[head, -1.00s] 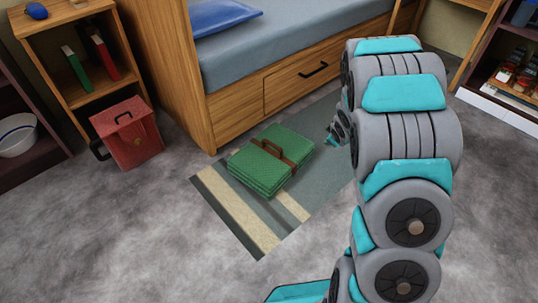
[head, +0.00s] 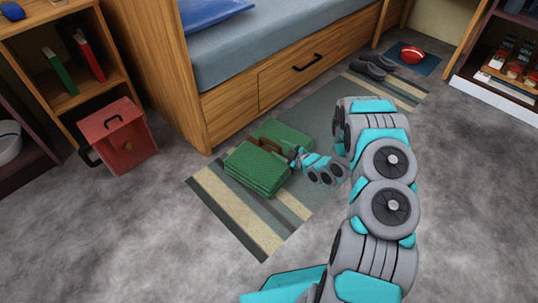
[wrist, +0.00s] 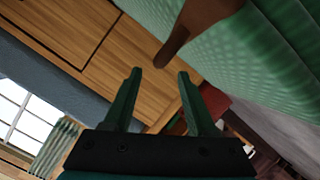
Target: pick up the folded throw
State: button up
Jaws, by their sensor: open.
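The folded throw (head: 258,170) is a green textured bundle with a brown strap and handle (head: 265,143). It lies on a striped rug beside the bed. My gripper (head: 296,157) is low at the throw's right side, close to the strap. In the wrist view, my gripper (wrist: 159,73) has its two dark fingers apart with nothing held between them. The brown handle (wrist: 198,22) shows just beyond the fingertips, and the green throw (wrist: 265,60) fills the upper right. I cannot tell whether the fingers touch the throw.
The wooden bed (head: 230,115) with a drawer stands close behind the throw. A red box (head: 118,138) stands on the floor at left by a shelf. Grey floor in front is open.

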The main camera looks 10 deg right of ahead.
aim_at(273, 144)
jog(key=shift+b+x, duration=0.3)
jog(key=shift+x, duration=3.25)
jog(key=shift+r, duration=0.1)
grip_shut()
